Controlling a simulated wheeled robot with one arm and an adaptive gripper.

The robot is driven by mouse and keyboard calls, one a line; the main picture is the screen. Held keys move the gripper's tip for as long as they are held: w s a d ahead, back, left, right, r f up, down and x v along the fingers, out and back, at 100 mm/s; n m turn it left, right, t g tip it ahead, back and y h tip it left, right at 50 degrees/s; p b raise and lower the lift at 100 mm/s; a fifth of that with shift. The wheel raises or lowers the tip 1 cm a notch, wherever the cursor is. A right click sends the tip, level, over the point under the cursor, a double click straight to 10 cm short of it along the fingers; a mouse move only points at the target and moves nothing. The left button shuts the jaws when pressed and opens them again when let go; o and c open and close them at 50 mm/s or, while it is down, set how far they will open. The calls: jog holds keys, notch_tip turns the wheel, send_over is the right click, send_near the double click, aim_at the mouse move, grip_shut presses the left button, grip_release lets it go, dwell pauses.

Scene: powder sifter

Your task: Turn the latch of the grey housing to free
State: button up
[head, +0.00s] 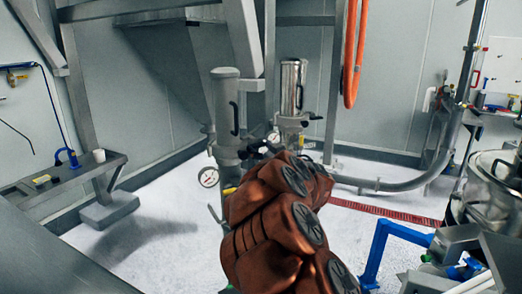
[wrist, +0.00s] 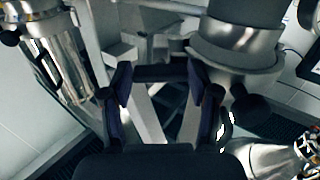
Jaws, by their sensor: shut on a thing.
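The grey housing (head: 224,92) is an upright cylinder left of the middle in the head view, with a black handle (head: 235,118) on its right side. In the wrist view a grey cylinder with a flange (wrist: 238,50), seemingly this housing, stands close at upper right. My gripper (wrist: 160,82) shows in the wrist view with its two fingers apart. A dark bar (wrist: 160,73) spans between the fingertips and appears to be the latch they hold; how far it is turned I cannot tell. In the head view my brown arm hides the gripper.
A shiny steel cylinder (head: 292,88) stands right of the housing. A round gauge (head: 208,177) sits low at the housing's left. A blue frame (head: 385,250) and steel vessel (head: 492,185) stand at right. A side table (head: 75,180) is at left, with open floor between.

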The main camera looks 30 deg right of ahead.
jog(key=shift+d+n+b, duration=0.2)
jog(key=shift+n+b, duration=3.7)
jog(key=shift+n, duration=4.7)
jog(key=shift+r, duration=0.1)
jog(key=o, duration=0.9)
jog(key=shift+s+r, duration=0.1)
jog(key=shift+s, duration=0.55)
jog(key=s, duration=1)
jog(key=shift+s+a, duration=0.4)
